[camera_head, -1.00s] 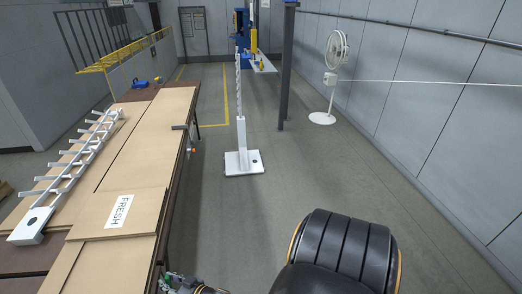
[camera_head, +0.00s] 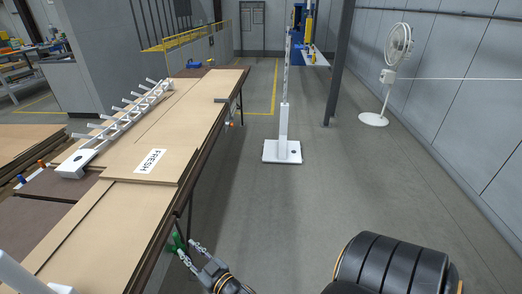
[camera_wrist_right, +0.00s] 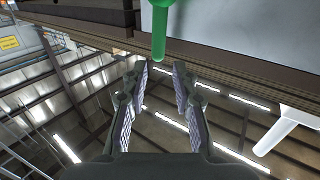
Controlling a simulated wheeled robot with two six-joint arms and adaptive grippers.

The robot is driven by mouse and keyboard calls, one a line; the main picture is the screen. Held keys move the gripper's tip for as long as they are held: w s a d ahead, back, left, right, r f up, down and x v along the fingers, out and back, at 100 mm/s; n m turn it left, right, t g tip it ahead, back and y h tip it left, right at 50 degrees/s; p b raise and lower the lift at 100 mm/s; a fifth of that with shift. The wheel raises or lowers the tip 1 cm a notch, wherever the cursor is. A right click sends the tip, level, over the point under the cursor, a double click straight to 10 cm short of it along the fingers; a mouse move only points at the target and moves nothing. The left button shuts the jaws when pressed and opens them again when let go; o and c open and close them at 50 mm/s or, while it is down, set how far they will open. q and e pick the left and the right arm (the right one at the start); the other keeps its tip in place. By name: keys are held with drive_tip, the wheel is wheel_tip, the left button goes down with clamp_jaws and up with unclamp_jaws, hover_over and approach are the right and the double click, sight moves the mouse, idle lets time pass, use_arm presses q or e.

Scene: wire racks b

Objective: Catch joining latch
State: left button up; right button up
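A green latch handle (camera_head: 177,242) shows at the underside of the near table edge in the head view. In the right wrist view the green handle (camera_wrist_right: 160,32) hangs from the top, its rounded end in line with the gap between my fingertips. My right gripper (camera_head: 192,252) is open, close beside the green piece. In the wrist view the open right gripper (camera_wrist_right: 159,68) has nothing visibly clamped between its fingers; I cannot tell whether it touches the handle. The latch's upper part is cut off. My left gripper is not in view.
The long table (camera_head: 75,222) carries brown boards, a "FRESH" label (camera_head: 150,161) and a lying white rack (camera_head: 117,128). A white stand (camera_head: 283,150) and a fan (camera_head: 397,50) stand on the floor.

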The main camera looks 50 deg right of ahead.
drive_tip(key=s+d+f+g+p, duration=0.2)
drive_tip(key=s+f+g, duration=0.2)
drive_tip(key=s+f, duration=0.4)
drive_tip(key=s+d+f+g+h+p, duration=0.1)
drive_tip(key=s+d+f+g+p, duration=0.1)
drive_tip(key=s+f, duration=0.5)
drive_tip(key=s+d+f+g+p, duration=0.2)
drive_tip(key=s+f+g, duration=0.3)
drive_tip(key=f, duration=0.8)
drive_tip(key=shift+s+g+p, duration=0.3)
drive_tip(key=shift+s+p, duration=0.25)
drive_tip(key=shift+s, duration=1.3)
drive_tip(key=shift+f, duration=0.1)
drive_tip(key=shift+c, duration=0.4)
